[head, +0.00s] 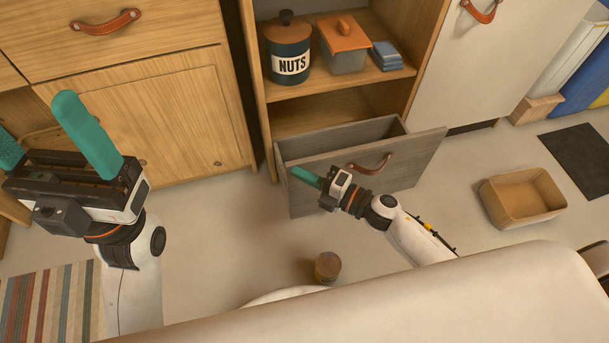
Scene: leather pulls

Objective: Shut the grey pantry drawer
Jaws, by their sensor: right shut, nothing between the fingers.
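The grey pantry drawer (418,158) is pulled out at the bottom of the wooden pantry. Its grey wood front has a brown leather pull (371,164), and the inside shows as empty where I can see it. My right gripper (304,175) is shut and empty, with its teal fingers at the left part of the drawer front. I cannot tell whether they touch it. My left gripper (50,135) is at the far left, its teal fingers wide apart with nothing between them, away from the drawer.
On the pantry shelf stand a NUTS canister (288,50), a grey box with an orange lid (344,45) and folded blue cloths (386,56). A small jar (327,267) and a tan bin (521,197) are on the floor. Wooden cabinets (150,115) stand at left.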

